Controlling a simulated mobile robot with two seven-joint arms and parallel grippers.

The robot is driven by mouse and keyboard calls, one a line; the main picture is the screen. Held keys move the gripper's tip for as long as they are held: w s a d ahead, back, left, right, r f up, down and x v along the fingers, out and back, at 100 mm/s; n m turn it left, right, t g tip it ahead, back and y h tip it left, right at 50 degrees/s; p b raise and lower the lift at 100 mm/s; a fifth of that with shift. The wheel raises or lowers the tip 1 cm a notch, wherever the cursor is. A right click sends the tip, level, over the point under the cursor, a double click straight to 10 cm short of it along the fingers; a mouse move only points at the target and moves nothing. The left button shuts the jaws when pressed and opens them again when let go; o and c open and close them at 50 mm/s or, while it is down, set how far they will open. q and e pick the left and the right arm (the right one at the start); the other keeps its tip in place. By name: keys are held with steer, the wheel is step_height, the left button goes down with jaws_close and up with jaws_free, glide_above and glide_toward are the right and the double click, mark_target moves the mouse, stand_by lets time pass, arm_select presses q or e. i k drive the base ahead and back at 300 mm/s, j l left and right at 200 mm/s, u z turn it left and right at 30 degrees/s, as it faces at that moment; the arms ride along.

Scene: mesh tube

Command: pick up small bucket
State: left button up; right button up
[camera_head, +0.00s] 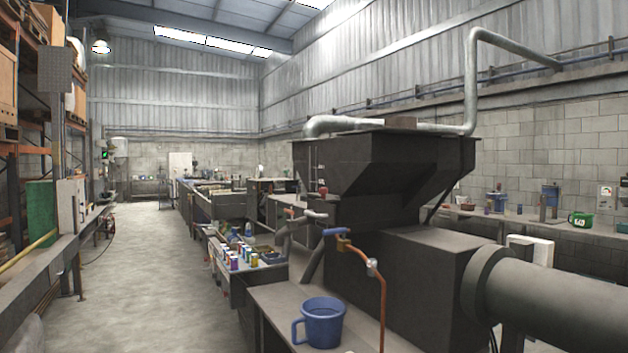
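A small blue bucket (323,323), shaped like a mug with a handle on its left side, stands upright on a grey bench (273,301) at the bottom centre of the head view. Its open top faces up, and I cannot see what is inside. A copper pipe with a valve (345,243) stands just to its right. Neither of my grippers shows in this view.
A large dark hopper machine (385,175) with a thick horizontal pipe (560,300) fills the right side. Small cans (240,258) and bottles stand on a bench behind the bucket. A clear concrete aisle (150,270) runs along the left, beside shelving.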

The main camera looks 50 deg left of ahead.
mark_target(323, 318)
steer(key=u, duration=1.35)
